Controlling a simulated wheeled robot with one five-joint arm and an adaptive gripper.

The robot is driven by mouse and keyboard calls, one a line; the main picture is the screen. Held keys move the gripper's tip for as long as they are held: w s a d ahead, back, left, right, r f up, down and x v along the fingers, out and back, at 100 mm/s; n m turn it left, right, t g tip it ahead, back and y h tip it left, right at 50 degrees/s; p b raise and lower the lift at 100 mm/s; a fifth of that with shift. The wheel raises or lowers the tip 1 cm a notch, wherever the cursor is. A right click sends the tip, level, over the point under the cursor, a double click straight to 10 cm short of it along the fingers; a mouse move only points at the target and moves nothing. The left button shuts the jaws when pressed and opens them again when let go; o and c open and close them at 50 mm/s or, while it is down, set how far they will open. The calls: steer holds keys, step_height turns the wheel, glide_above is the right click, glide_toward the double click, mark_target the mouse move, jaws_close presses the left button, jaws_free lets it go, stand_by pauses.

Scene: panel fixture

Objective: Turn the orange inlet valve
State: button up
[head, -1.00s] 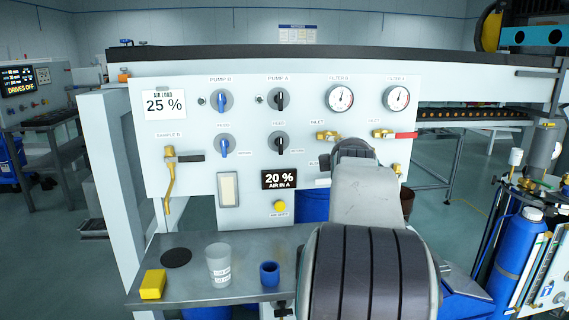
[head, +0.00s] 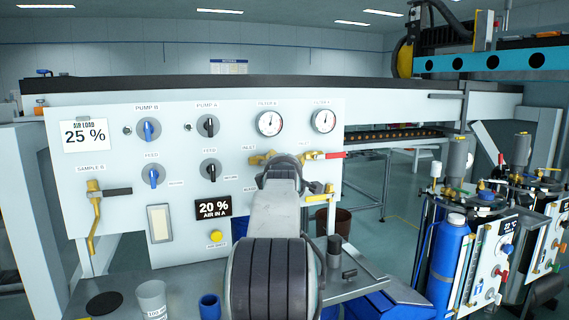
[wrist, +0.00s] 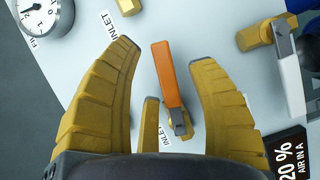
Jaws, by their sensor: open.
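The orange valve handle (wrist: 168,78) shows in the wrist view as a flat lever on a brass and grey pivot, beside an INLET label. Gaps show between the handle and both fingers. In the head view my gripper (head: 282,165) is in front of the panel (head: 110,130). It hides the orange handle there, and only a brass valve body (head: 261,157) shows at its left. Depth between fingertips and handle is hard to tell.
A red-handled valve (head: 328,155) is just right of my gripper. In the wrist view, a brass fitting (wrist: 254,35) with a pale and dark lever is to the right, and a gauge (wrist: 40,14) is upper left. A shelf (head: 130,280) with a cup (head: 152,298) lies below the panel.

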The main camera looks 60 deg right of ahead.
steer(key=shift+w+d, duration=0.2)
steer(key=shift+d, duration=0.2)
steer(key=shift+o, duration=0.3)
jaws_close()
steer(key=shift+f, duration=0.1)
